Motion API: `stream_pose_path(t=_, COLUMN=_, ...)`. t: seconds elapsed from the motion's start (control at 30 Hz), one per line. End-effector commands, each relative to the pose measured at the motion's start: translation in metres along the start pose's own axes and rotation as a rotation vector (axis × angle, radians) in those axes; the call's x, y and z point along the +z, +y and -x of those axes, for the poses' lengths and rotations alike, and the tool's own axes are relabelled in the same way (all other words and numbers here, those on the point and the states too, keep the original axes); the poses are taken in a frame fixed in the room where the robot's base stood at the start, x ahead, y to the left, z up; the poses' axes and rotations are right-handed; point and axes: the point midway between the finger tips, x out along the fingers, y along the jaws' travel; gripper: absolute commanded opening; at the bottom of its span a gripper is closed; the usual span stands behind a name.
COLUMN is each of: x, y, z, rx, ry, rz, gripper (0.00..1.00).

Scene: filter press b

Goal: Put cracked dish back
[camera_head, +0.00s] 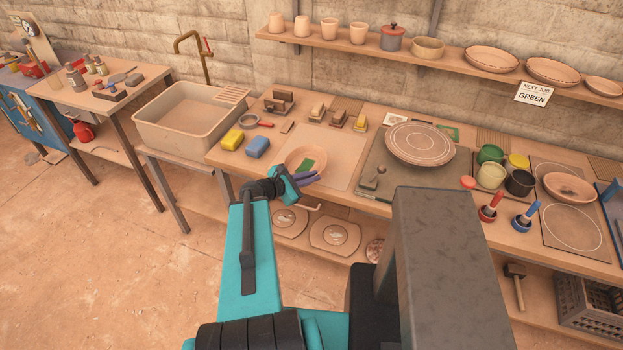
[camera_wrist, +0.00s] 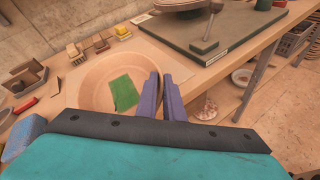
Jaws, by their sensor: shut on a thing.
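A round terracotta dish (camera_head: 306,158) with a green rectangular patch (camera_head: 307,165) inside is at the work table's front edge. In the wrist view the dish (camera_wrist: 100,65) fills the left middle, with the green patch (camera_wrist: 123,93) on its inner floor. My gripper (camera_head: 312,177) is at its near right side. Its purple fingers (camera_wrist: 162,80) are shut on the dish's right rim. I cannot make out a crack. Whether the dish rests on the table or is slightly raised is unclear. Another brown dish (camera_head: 570,187) sits at the table's right.
A pale board (camera_head: 340,150) lies beneath and beyond the dish. A yellow sponge (camera_head: 232,138) and blue sponge (camera_head: 257,147) lie left. A turntable disc (camera_head: 420,143) on a dark board stands right. A shelf (camera_head: 390,51) with pots and dishes runs above.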

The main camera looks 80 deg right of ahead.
Motion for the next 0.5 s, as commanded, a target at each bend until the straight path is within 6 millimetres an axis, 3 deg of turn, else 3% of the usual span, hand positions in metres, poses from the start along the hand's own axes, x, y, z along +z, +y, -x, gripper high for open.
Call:
stream_pose_path(t=0.27, x=-0.006, y=0.011, z=0.008, rx=0.019, ry=0.006, rz=0.007, gripper=0.0)
stream_pose_path(t=0.5, x=-0.027, y=0.048, z=0.04, rx=0.086, ry=0.032, rz=0.033, gripper=0.0)
